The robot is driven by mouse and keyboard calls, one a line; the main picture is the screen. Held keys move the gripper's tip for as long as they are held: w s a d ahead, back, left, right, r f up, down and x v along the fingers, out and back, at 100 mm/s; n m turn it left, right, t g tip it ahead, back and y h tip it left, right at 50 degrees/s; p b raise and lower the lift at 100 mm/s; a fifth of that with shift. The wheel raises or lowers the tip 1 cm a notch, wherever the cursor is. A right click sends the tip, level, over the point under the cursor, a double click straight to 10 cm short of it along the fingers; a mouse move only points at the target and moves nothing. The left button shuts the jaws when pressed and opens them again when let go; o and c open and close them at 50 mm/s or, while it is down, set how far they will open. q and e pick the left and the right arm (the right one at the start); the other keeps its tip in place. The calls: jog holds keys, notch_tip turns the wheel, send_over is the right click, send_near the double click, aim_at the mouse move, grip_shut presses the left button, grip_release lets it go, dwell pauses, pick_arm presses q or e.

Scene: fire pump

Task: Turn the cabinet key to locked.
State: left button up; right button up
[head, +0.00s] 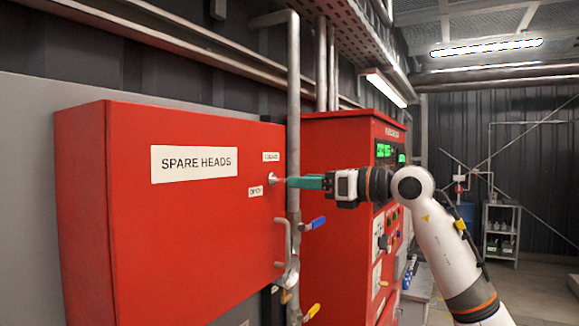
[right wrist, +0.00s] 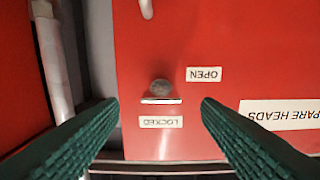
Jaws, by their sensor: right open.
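A red cabinet (head: 190,255) labelled SPARE HEADS is at the left in the head view. Its key (head: 273,180) sticks out of the lock near the door's right edge. In the right wrist view, which is upside down, the key (right wrist: 161,100) shows as a bright flat edge lying horizontally beside a round grey lock (right wrist: 162,87). The LOCKED label (right wrist: 161,122) and OPEN label (right wrist: 204,74) are near it. My right gripper (head: 290,182) is open in front of the key, its green fingers on either side and apart from it. My left gripper is out of view.
A door handle (head: 281,242) is below the key. A vertical pipe (head: 293,120) runs close to the cabinet's right edge, with a blue-handled valve (head: 314,223) beside it. A red control panel (head: 330,145) stands behind my right gripper.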

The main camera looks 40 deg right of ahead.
jog(key=p+x, duration=0.1)
jog(key=x, duration=0.3)
jog(key=shift+r, duration=0.15)
pick_arm(q)
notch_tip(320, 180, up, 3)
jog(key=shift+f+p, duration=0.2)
jog(key=shift+p, duration=0.15)
pick_arm(e)
jog(key=shift+w+a, duration=0.1)
jog(key=shift+w, duration=0.2)
jog(key=c, duration=1)
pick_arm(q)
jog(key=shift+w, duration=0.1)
